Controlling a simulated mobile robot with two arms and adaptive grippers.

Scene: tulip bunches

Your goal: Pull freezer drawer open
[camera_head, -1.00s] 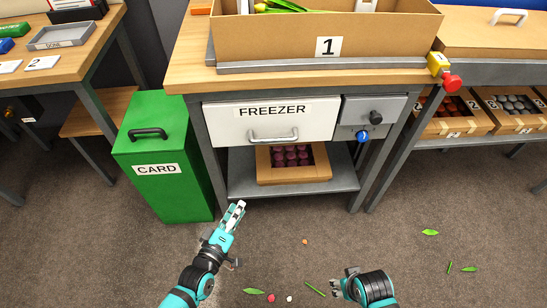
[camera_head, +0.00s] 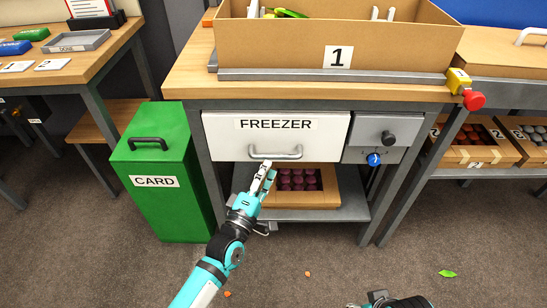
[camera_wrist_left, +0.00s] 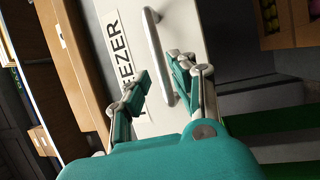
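The white freezer drawer (camera_head: 225,138) is shut under the workbench, with a FREEZER label and a silver bar handle (camera_head: 275,153). My left gripper (camera_head: 264,168) is just below and in front of the left part of the handle in the head view. In the left wrist view the gripper (camera_wrist_left: 160,82) is open, its two fingers apart, with the handle (camera_wrist_left: 157,55) ahead and partly between them. I cannot tell whether a finger touches it. My right gripper (camera_head: 365,304) is at the bottom edge, mostly cut off.
A green CARD bin (camera_head: 165,200) stands left of the bench. A carton of dark round items (camera_head: 340,186) sits on the shelf below the drawer. A knob panel (camera_head: 390,132) is right of the drawer. The floor in front is mostly clear.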

